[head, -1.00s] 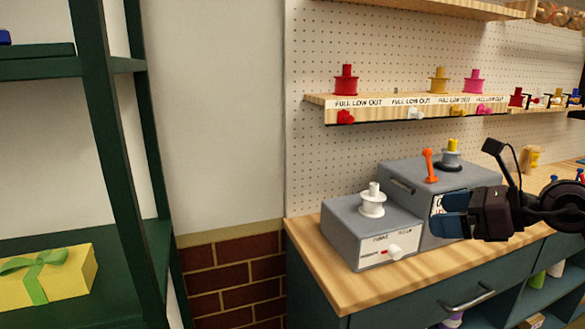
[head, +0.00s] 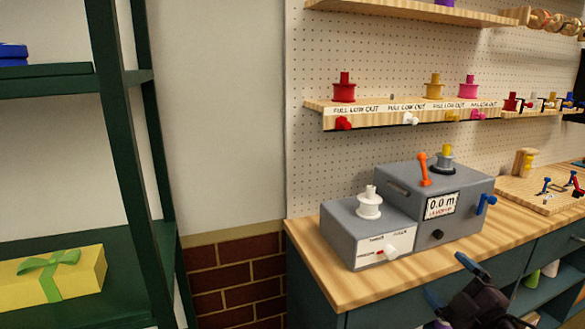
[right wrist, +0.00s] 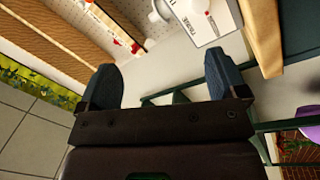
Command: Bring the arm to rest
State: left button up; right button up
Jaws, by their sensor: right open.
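My right gripper (head: 452,281) is low at the bottom right of the head view, in front of the workbench's drawer fronts and below the bench top. Its two blue-grey fingers stand apart with nothing between them. In the right wrist view the open fingers (right wrist: 163,80) show again, empty. My left gripper is in neither view.
A green shelf (head: 125,150) holding a yellow gift box (head: 85,275) stands at left. A spool shelf (head: 370,118) hangs above.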

jog(key=s+a+f+m+g+h+p, duration=0.1)
jog(key=s+f+m+g+h, duration=0.1)
jog(key=s+f+m, duration=0.5)
jog(key=s+a+f+m+g+h+p, duration=0.1)
jog(key=s+f+m+g+h, duration=0.2)
jog(key=s+f, duration=1.5)
jog(key=s+m+g, duration=0.2)
jog(key=s+m, duration=0.1)
jog(key=m, duration=0.1)
jog(key=shift+s+a+f+g+p, duration=0.3)
jog(key=shift+s+f+p, duration=0.05)
jog(key=shift+s+f, duration=0.05)
